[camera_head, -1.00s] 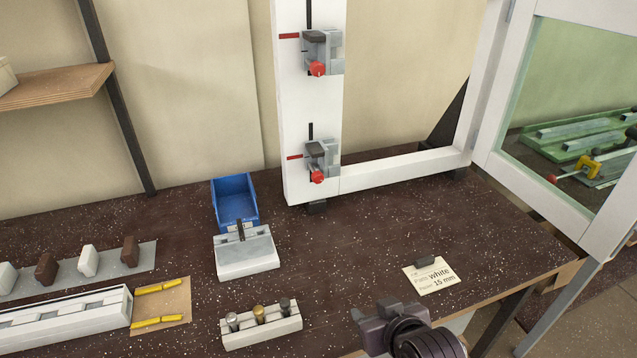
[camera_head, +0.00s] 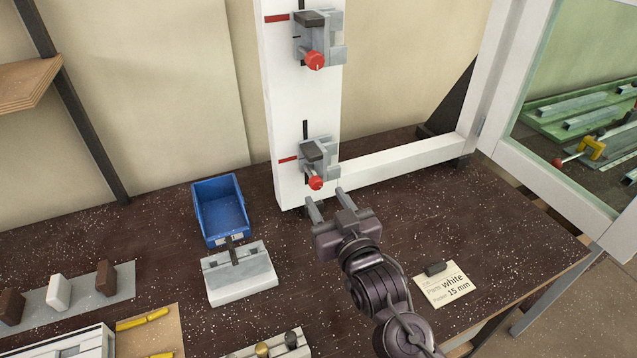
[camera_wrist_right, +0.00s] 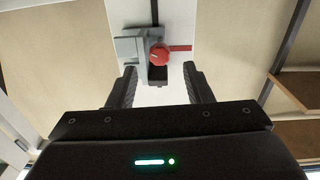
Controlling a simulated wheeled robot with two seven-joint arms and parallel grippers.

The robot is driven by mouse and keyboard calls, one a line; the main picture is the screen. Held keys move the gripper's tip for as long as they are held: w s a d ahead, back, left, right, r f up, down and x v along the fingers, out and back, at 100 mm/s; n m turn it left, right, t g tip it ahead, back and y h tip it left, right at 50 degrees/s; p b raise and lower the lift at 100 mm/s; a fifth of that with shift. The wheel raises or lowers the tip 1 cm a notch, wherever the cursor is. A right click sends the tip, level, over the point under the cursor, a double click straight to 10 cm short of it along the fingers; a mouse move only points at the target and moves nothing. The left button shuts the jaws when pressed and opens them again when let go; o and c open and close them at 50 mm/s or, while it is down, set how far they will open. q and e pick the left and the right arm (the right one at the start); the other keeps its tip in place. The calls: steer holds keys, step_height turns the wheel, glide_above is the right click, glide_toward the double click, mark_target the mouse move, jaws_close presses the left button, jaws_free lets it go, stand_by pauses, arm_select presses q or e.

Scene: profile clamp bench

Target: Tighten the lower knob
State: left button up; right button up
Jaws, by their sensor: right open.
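The lower knob (camera_head: 316,183) is red and sits on the front of the lower grey clamp (camera_head: 319,158), which is fixed to the white upright profile (camera_head: 286,115). My right gripper (camera_head: 326,202) is open and empty, just below and in front of the lower knob, its fingers pointing toward the profile. In the right wrist view the red knob (camera_wrist_right: 159,55) shows beyond and between the two open fingertips (camera_wrist_right: 158,72), apart from both. The upper clamp (camera_head: 318,35) with its own red knob (camera_head: 315,61) is higher on the same profile. My left gripper is not in view.
A blue bin (camera_head: 221,211) and a grey-white block (camera_head: 239,275) stand left of the profile. A label card (camera_head: 444,285) lies on the bench at right. A white horizontal bar (camera_head: 405,162) runs right from the profile. Bench in front of it is mostly clear.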

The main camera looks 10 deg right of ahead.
mark_target(317, 186)
steer(key=w, duration=0.4)
steer(key=shift+w+a+f+p, duration=0.1)
steer(key=shift+a+p, duration=0.25)
steer(key=shift+w, duration=0.2)
steer(key=c, duration=1)
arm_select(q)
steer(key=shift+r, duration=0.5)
